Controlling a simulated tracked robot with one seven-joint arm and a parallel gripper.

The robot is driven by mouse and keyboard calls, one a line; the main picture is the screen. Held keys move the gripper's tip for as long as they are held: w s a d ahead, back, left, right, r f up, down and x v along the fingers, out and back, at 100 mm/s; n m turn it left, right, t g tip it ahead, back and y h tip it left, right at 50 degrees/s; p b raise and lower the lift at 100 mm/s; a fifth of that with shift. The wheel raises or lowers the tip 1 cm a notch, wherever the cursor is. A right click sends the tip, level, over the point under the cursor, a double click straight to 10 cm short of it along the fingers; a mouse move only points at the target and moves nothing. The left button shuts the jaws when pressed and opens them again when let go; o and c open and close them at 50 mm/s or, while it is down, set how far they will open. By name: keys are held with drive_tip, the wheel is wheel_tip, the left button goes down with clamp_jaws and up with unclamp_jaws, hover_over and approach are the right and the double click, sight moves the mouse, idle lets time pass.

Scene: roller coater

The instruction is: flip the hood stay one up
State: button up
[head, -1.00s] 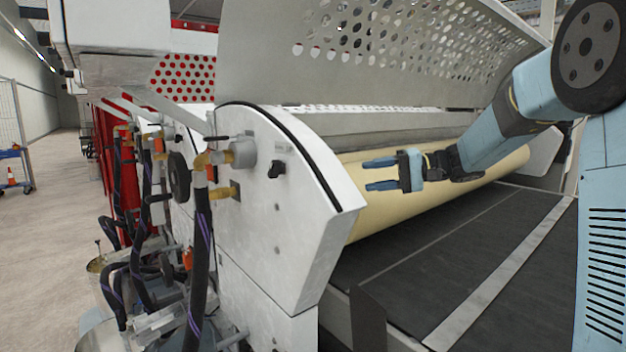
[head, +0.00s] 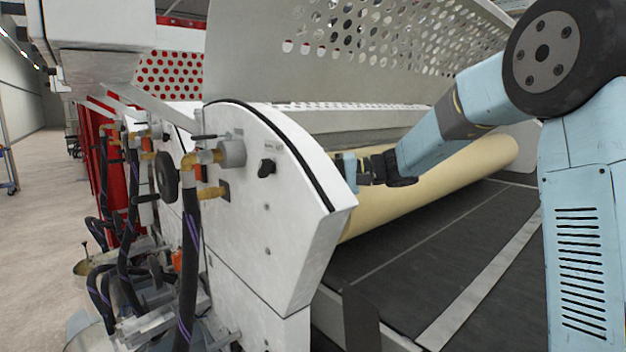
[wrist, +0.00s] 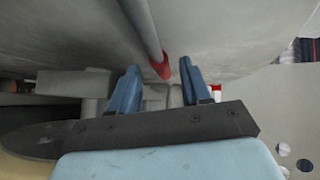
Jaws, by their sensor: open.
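In the wrist view, a thin grey rod with a red end (wrist: 161,69), which looks like the hood stay, comes down from the top of the picture. My gripper (wrist: 159,65) is open, with its two blue fingers on either side of the red end in the picture. I cannot tell whether the rod lies between the fingers in depth; no grip shows. In the head view my gripper (head: 348,170) is at the inner side of the white side panel (head: 275,210), which hides its fingertips. The stay is not visible in the head view.
The perforated hood (head: 370,60) stands raised above the cream roller (head: 430,190) and dark conveyor belt (head: 430,250). Hoses and brass fittings (head: 200,160) crowd the panel's outer side. Grey machine surfaces lie close around my gripper in the wrist view.

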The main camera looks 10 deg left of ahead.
drive_tip(key=shift+a+f, duration=0.1)
drive_tip(key=shift+a, duration=0.55)
clamp_jaws()
